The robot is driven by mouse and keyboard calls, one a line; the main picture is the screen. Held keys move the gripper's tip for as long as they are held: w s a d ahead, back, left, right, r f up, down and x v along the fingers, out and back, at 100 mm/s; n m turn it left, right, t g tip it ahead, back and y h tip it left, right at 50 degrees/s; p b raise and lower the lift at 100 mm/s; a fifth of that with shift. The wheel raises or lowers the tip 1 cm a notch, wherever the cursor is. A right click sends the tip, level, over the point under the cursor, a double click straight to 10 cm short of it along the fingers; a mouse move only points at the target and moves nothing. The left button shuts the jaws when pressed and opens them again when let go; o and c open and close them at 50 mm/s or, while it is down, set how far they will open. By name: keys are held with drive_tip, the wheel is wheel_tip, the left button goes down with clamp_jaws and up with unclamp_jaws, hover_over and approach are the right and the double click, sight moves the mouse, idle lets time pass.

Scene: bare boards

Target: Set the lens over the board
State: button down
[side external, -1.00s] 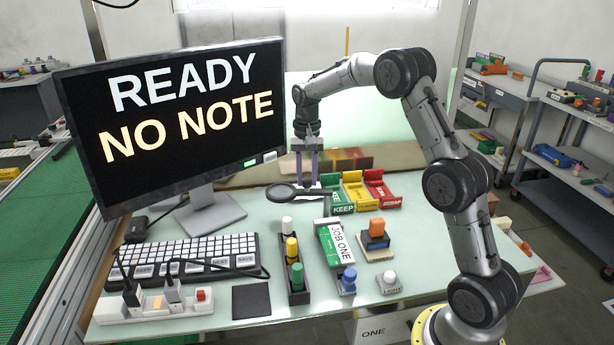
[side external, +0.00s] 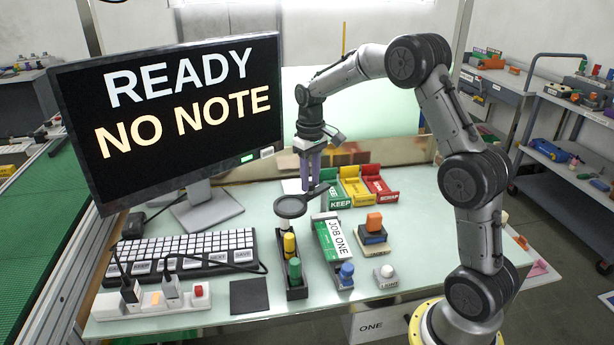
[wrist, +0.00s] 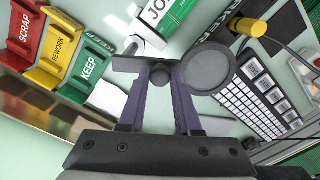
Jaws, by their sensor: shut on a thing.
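My gripper (side external: 310,186) is shut on the handle of a dark round magnifying lens (side external: 291,206). It holds the lens above the table, with the disc out to the left of the fingers. In the wrist view the fingers (wrist: 161,85) close on a round knob at the handle, and the grey lens disc (wrist: 209,70) sits to the right. A green board labelled JOB ONE (side external: 332,240) lies on the table, in front of and right of the lens. Its labelled end also shows at the top of the wrist view (wrist: 176,18). The lens appears beside the board, not over it.
A black rack (side external: 296,292) with white, yellow and green pegs stands below the lens in the picture. Green KEEP (side external: 338,199), yellow (side external: 358,190) and red SCRAP (side external: 379,186) bins are behind the board. Blue, orange and white knobs stand near the board. A keyboard (side external: 190,254) and monitor (side external: 175,110) are left.

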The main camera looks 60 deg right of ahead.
drive_tip(key=shift+s+d+r+n, duration=0.1)
drive_tip(key=shift+s+d+n, duration=0.15)
drive_tip(key=shift+s+n, duration=1.1)
drive_tip(key=shift+s+d+n, duration=0.25)
drive_tip(key=shift+s+n, duration=0.05)
drive_tip(key=shift+n, duration=2.15)
drive_tip(key=shift+s+d+r+n, duration=0.1)
drive_tip(key=shift+s+d+n, duration=0.15)
drive_tip(key=shift+s+n, duration=1.1)
drive_tip(key=shift+w+n, duration=0.5)
drive_tip(key=shift+n, duration=0.15)
drive_tip(key=c, duration=0.6)
unclamp_jaws()
drive_tip(key=shift+f, duration=0.15)
wheel_tip(320, 180, up, 14)
